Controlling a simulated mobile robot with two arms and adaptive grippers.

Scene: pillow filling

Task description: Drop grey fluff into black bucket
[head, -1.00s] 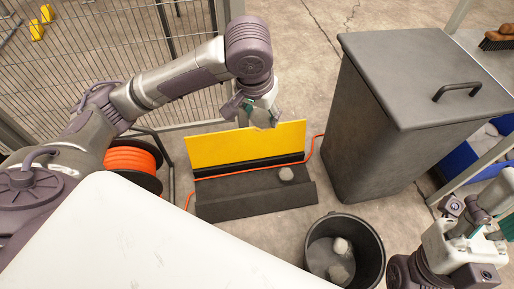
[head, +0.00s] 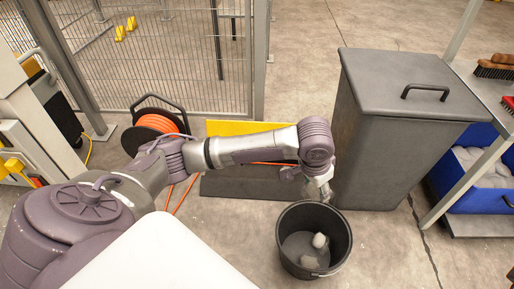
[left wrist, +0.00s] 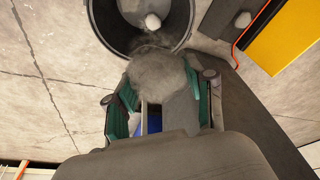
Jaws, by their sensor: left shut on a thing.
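My left gripper (head: 323,192) hangs near the far rim of the black bucket (head: 284,252) in the head view. In the left wrist view the gripper (left wrist: 162,95) is shut on a lump of grey fluff (left wrist: 160,72), held between its green-lined fingers. The bucket (left wrist: 182,33) shows just beyond it there. Inside the bucket lie a pale lump of fluff (head: 320,241) and a greyer lump (head: 309,262). The held fluff is hard to make out in the head view. My right gripper is not in view.
A large grey lidded bin (head: 385,150) stands just right of the gripper. Behind my left arm are a yellow panel (head: 240,128) with a dark base and an orange cable reel (head: 157,124). A blue crate (head: 480,196) sits at the right. Floor right of the bucket is clear.

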